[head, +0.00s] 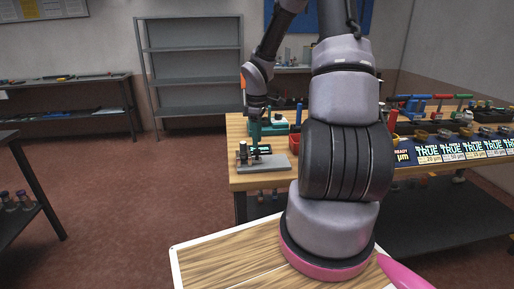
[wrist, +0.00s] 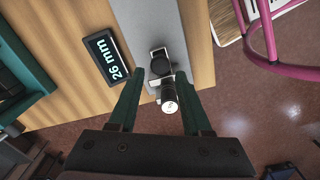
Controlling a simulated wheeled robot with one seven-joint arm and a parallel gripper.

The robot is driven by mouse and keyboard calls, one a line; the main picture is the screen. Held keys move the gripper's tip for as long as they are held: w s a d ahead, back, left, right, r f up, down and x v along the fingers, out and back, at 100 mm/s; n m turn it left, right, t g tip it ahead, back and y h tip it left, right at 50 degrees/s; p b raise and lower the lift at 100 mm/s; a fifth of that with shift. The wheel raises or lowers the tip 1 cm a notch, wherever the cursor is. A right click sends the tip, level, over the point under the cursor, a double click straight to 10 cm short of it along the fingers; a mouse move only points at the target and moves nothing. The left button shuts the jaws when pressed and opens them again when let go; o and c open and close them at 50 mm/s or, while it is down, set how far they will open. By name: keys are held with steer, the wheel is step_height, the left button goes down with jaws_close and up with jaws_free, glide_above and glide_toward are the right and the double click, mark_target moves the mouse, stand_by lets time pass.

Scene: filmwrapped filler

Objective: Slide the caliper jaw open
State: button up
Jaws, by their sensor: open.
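The caliper fixture shows as a grey plate (head: 270,164) with small dark upright parts, near the front left corner of the wooden workbench. My gripper (wrist: 160,74), with green fingers, is open, one finger on each side of these parts. I cannot tell whether either finger touches them. In the head view my gripper (head: 258,143) is low over the plate and partly hides it.
The wooden workbench (head: 238,182) ends close to the fixture on its left and front. A metal shelf (head: 190,75) stands at the back. The floor (head: 130,185) at left is clear.

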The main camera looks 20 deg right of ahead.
mark_target(257, 150)
steer(key=shift+f, duration=1.95)
jaws_close()
